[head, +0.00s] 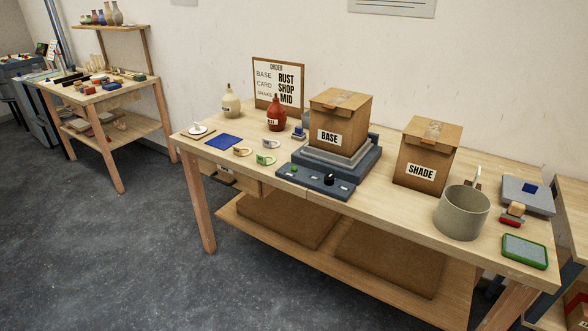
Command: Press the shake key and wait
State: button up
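A dark blue-grey control panel (314,185) lies near the front edge of the wooden table. It carries a small green button (294,169), a black knob (329,179) and small labels too small to read, so I cannot tell which control is the shake key. Behind it is a stepped blue-grey machine (364,166) with a light plate. A closed cardboard box marked BASE (353,124) stands upright on the plate. My gripper is not in this view.
A SHADE box (425,160) and a grey pot (461,213) stand to the right. Red (276,117) and cream (230,103) bottles, an order board (263,75), tape rolls (265,159) and a blue square (223,141) are to the left. A green-rimmed pad (524,251) is front right.

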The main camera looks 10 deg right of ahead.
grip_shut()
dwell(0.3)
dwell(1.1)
